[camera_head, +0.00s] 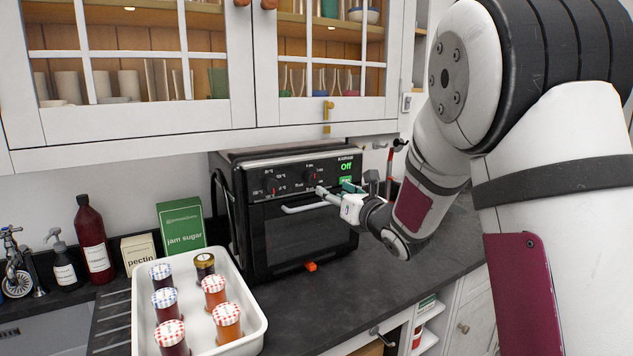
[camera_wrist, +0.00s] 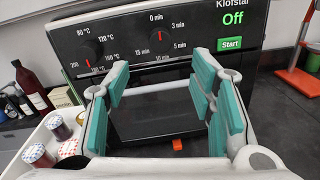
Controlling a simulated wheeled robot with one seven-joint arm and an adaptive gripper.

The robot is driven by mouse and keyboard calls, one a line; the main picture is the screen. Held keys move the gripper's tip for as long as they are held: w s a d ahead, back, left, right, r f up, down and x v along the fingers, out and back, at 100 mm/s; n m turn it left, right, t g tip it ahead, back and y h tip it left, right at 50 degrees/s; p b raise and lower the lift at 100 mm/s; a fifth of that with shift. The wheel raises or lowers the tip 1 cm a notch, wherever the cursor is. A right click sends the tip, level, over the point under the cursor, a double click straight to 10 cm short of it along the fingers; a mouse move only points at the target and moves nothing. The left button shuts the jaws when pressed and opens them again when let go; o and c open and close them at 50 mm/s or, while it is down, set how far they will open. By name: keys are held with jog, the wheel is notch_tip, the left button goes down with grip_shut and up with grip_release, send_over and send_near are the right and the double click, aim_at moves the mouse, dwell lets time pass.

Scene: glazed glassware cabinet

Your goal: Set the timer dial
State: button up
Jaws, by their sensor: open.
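The timer dial (camera_wrist: 160,36) is a dark knob with a red mark, ringed by labels from 0 to 15 min, on the front panel of a black countertop oven (camera_head: 300,240). The red mark appears to point up toward 0 min. In the head view the dial (camera_head: 311,177) sits right of the temperature dial (camera_head: 273,188). My gripper (camera_head: 331,191) is open and empty in front of the oven, just below and right of the timer dial. In the wrist view its teal-padded fingers (camera_wrist: 160,75) stand wide apart, with the dial above and beyond the gap, apparently untouched.
A green Off display (camera_head: 346,167) and a Start button (camera_wrist: 229,43) are on the panel's right. The door handle (camera_head: 303,208) lies below the dials. A white tray (camera_head: 258,311) of several jars stands left. Glazed cabinets hang above. Dark counter (camera_head: 385,285) in front is mostly clear.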

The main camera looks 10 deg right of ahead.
aim_at(314, 180)
jog(key=x, duration=1)
jog(key=shift+w+p, duration=0.35)
jog(key=shift+c, duration=0.2)
jog(key=c, duration=1.1)
